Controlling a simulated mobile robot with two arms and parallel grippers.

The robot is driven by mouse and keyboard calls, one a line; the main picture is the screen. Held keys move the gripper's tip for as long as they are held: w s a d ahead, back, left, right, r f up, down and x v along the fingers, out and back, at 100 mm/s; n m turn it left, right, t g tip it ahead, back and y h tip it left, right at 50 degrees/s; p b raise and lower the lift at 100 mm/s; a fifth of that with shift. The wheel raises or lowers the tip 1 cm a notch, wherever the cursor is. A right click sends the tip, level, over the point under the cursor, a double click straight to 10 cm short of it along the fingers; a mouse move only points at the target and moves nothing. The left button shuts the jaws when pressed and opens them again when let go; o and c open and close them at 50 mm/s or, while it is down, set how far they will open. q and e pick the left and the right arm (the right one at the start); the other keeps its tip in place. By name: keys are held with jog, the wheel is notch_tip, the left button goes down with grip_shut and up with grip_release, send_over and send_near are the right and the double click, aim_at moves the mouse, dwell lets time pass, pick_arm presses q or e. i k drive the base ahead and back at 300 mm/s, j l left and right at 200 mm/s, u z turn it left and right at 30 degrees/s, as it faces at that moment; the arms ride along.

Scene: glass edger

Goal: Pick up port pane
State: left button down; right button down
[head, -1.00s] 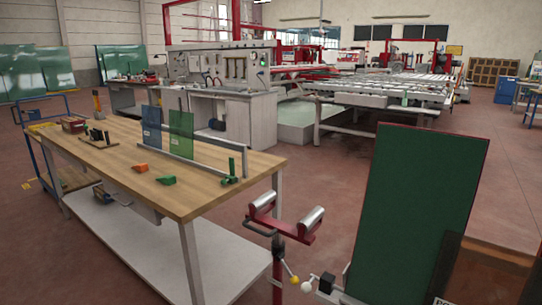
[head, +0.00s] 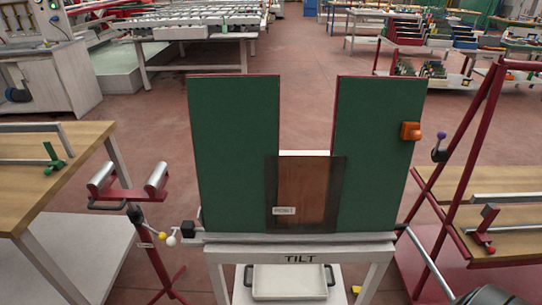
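The port pane (head: 312,190) is a brownish see-through pane with a dark border and a small white label at its lower left. It stands upright on the ledge of the tilt stand (head: 300,250), in front of the gap between two dark green backing panels (head: 232,150), and overlaps the inner edges of both. Neither of my grippers shows in the head view. No gripper is seen touching the pane.
A red roller stand (head: 128,190) and a wooden workbench (head: 30,195) are at the left. A red-framed rack (head: 466,150) is close on the right. An orange block (head: 410,131) sits on the right panel's edge. Open floor lies behind the stand.

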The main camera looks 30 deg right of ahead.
aim_at(303, 192)
jog(key=z, duration=1.2)
